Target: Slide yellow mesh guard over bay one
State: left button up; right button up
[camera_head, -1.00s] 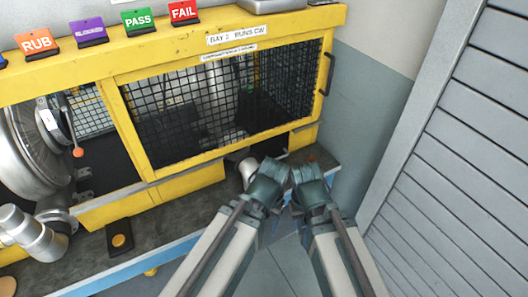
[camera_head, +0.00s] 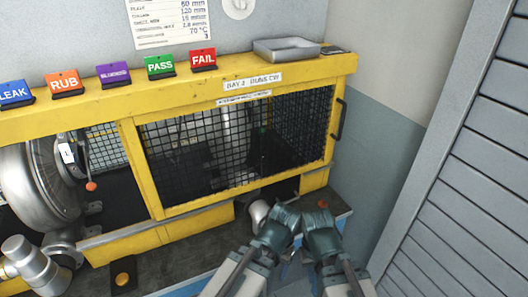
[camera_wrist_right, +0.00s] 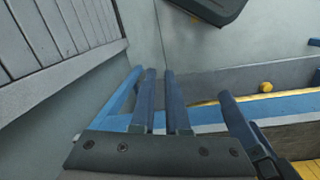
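The yellow-framed mesh guard (camera_head: 235,142) stands upright across the right part of the bench front in the head view. A black handle (camera_head: 340,118) is at its right end. To its left is an uncovered bay with a round silver blower housing (camera_head: 45,185). My left gripper (camera_head: 287,211) and right gripper (camera_head: 318,208) are side by side below the guard's right end, apart from the handle. The right gripper also shows in the right wrist view (camera_wrist_right: 163,78), with two blue fingers close together and nothing visible between them. The head view does not resolve the fingertips.
The yellow top beam carries coloured tags, including the red FAIL tag (camera_head: 203,61), and a grey tray (camera_head: 286,49). An orange button (camera_head: 122,279) is on the bench ledge. A grey slatted panel (camera_head: 460,180) stands at right. A wall is close to the bench's right end.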

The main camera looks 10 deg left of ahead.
grip_shut()
jog(key=w+a+m+t+y+b, duration=0.3)
jog(key=w+y+b, duration=0.15)
jog(key=w, duration=0.55)
jog(key=w+a+m+t+y+b, duration=0.25)
jog(key=w+a+y, duration=0.2)
jog(key=w, duration=0.55)
jog(key=w+d+r+m+t+h+b, duration=0.1)
jog(key=w+d+r+m+t+b, duration=0.15)
jog(key=w+d+m+t, duration=0.35)
jog(key=w+d+r+m+t+h+b, duration=0.1)
jog(key=w+d+r+m+t+b, duration=0.15)
jog(key=w+d, duration=0.35)
jog(key=w+d+r+m+t+h+b, duration=0.1)
jog(key=w+d+r+m+t, duration=0.35)
jog(key=d, duration=0.35)
jog(key=w+a+g, duration=0.1)
jog(key=w+a, duration=0.3)
jog(key=w, duration=0.6)
jog(key=s+a, duration=0.3)
jog(key=shift+f, duration=0.4)
